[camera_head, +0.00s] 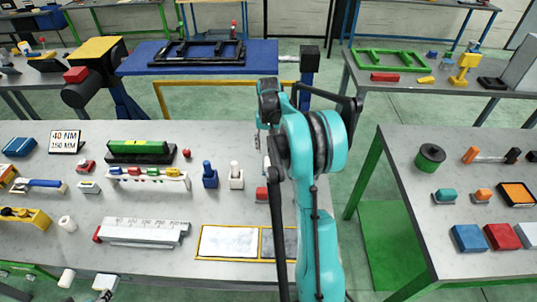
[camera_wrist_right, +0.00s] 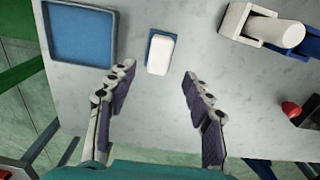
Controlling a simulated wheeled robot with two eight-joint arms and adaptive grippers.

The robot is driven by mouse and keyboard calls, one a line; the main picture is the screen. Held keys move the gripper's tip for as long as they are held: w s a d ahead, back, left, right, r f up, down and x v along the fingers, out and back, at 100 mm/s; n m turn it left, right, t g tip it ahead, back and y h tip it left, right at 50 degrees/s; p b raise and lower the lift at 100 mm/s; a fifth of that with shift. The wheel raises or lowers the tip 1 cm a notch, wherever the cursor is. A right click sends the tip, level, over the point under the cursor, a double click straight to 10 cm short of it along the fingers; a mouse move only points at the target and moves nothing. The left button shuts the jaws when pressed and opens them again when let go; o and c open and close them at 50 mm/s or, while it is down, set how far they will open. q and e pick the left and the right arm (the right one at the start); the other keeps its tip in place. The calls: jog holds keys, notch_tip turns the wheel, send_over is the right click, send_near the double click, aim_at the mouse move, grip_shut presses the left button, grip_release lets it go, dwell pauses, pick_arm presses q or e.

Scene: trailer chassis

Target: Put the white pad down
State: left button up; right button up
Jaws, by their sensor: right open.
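The white pad (camera_wrist_right: 161,54) is a small rounded white block in the right wrist view. It lies on a slightly larger blue base (camera_wrist_right: 151,40) on the grey tabletop. My right gripper (camera_wrist_right: 158,70) is open, with its two fingers apart on either side of the pad's near end. No contact between fingers and pad shows. I cannot pick out this pad in the head view. My left gripper is not in view.
In the wrist view, a blue tray (camera_wrist_right: 80,33) is left of the pad, a white cylindrical part (camera_wrist_right: 277,30) at upper right, and a red knob (camera_wrist_right: 291,109) at right. The head view shows a crowded near table (camera_head: 215,275) and a right table (camera_head: 405,168), with a floor gap between.

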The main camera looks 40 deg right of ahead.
jog(key=s+a+r+n+t, duration=0.2)
jog(key=s+a+r, duration=0.3)
jog(key=a, duration=0.4)
jog(key=s+a+r+n+t, duration=0.1)
jog(key=s+a+r+n, duration=0.15)
jog(key=a+r, duration=0.55)
jog(key=s+a+f+n+t, duration=0.3)
jog(key=s+a+f+t, duration=0.1)
jog(key=s+a, duration=0.8)
jog(key=shift+s, duration=0.5)
jog(key=shift+a+f+n, duration=0.1)
jog(key=shift+n, duration=0.15)
